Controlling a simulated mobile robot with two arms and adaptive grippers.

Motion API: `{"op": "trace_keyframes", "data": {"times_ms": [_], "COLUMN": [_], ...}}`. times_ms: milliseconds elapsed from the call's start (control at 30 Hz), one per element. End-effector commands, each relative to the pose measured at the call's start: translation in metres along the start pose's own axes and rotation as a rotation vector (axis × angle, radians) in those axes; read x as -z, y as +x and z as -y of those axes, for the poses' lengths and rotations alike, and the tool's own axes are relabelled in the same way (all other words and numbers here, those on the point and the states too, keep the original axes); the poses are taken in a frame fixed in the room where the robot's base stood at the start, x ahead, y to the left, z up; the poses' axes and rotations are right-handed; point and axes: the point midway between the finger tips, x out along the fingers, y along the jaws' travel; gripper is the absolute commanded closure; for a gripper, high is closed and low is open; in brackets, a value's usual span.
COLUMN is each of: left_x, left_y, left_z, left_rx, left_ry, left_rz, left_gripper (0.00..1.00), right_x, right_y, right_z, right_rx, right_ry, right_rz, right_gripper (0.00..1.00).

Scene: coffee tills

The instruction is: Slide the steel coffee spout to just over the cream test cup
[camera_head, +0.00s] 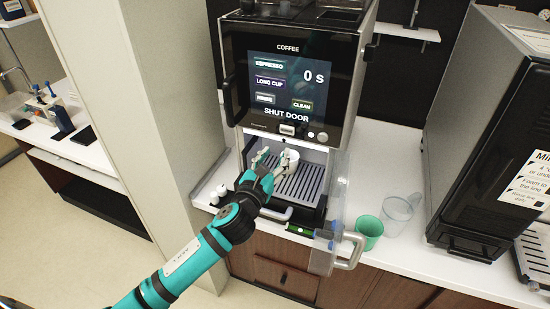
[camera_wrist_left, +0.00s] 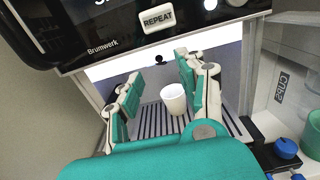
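The cream test cup (camera_head: 292,158) stands upright on the slatted drip tray (camera_head: 304,190) inside the coffee machine's bay. It also shows in the left wrist view (camera_wrist_left: 174,99), beyond and between my fingers. My left gripper (camera_head: 273,157) reaches into the bay from the left, its fingers near the cup in the head view. In the left wrist view my left gripper (camera_wrist_left: 160,72) is open with nothing between its pads. A small dark knob (camera_wrist_left: 159,60) shows against the bright back. My right gripper is not in view.
The machine's clear door (camera_head: 335,205) stands open on the right, its handle (camera_head: 352,251) sticking out. The screen (camera_head: 287,82) reads "SHUT DOOR". A green cup (camera_head: 369,233) and clear jug (camera_head: 398,214) stand right of it. A beige wall panel (camera_head: 150,110) bounds the left.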

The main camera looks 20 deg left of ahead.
Motion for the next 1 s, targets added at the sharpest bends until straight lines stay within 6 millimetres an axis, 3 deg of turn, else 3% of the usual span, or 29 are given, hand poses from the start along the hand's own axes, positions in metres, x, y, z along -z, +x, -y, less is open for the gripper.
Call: {"op": "trace_keyframes", "data": {"times_ms": [167, 600, 633, 1000], "left_x": [0.002, 0.003, 0.001, 0.001], "left_y": [0.016, 0.082, 0.08, 0.079], "left_z": [0.0, -0.002, -0.003, -0.003], "left_rx": [-0.001, -0.006, -0.006, -0.007], "left_ry": [-0.001, -0.003, -0.002, -0.002], "left_rz": [0.0, 0.0, -0.001, -0.004], "left_gripper": [0.61, 0.61, 0.53, 1.0], "right_x": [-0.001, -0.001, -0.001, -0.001], "right_y": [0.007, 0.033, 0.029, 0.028], "right_z": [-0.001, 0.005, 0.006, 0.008], "right_rx": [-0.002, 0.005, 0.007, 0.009], "right_ry": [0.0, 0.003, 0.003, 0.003], "right_rz": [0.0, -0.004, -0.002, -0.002], "right_gripper": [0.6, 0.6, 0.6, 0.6]}}
